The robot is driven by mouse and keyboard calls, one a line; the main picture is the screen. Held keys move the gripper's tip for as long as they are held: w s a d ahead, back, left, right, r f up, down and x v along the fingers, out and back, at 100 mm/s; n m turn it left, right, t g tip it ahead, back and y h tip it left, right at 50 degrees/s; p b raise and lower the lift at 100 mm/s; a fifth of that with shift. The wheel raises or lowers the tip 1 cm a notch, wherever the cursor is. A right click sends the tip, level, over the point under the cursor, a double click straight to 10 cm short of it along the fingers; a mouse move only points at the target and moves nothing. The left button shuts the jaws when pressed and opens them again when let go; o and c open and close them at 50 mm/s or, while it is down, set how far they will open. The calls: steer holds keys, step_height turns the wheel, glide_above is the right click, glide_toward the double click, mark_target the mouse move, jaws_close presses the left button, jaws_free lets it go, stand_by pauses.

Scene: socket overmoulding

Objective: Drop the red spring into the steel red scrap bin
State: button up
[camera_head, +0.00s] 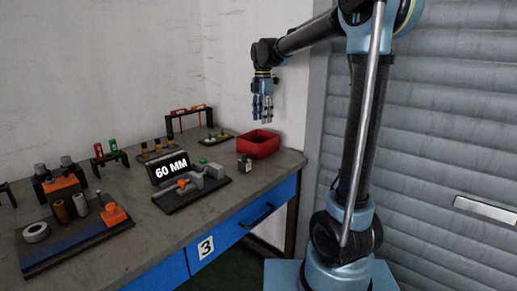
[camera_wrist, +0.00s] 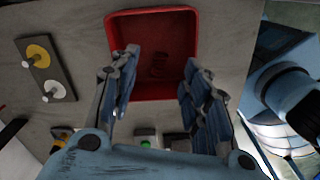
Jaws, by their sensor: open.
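The red scrap bin (camera_head: 262,150) stands at the right end of the bench in the head view. In the wrist view the bin (camera_wrist: 150,14) lies beyond my fingers, its open top facing me. My gripper (camera_head: 262,118) hangs above the bin, pointing down. In the wrist view my gripper (camera_wrist: 160,62) has its fingers spread apart with nothing between them. The bin's inside is hidden in the head view.
A small dark box (camera_head: 244,163) stands left of the bin. A plate with two round pieces (camera_wrist: 45,68) lies beside it. A 60 MM sign (camera_head: 171,170), a fixture and a rack with red parts (camera_head: 190,110) occupy the bench. A grey shutter is at right.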

steer(key=shift+r, duration=2.4)
steer(key=s+d+f+m+t, duration=0.1)
steer(key=s+d+f+m, duration=0.4)
steer(key=s+d+m, duration=0.3)
steer(key=s+d+f+m, duration=0.5)
steer(key=s+d, duration=0.3)
steer(key=s, duration=0.1)
steer(key=s+d+f+m, duration=0.3)
steer(key=s+f+m, duration=0.3)
steer(key=s+f, duration=0.1)
steer(key=s+d+f+m+t, duration=0.1)
steer(key=s+d+f+m, duration=0.2)
steer(key=s+f+m, duration=0.2)
step_height(320, 180, down, 4)
steer(key=s, duration=0.2)
steer(key=shift+s+f+m, duration=0.25)
steer(key=shift+s+m, duration=0.1)
steer(key=shift+m, duration=0.05)
steer(key=shift+w+f, duration=0.2)
steer(key=shift+w, duration=0.25)
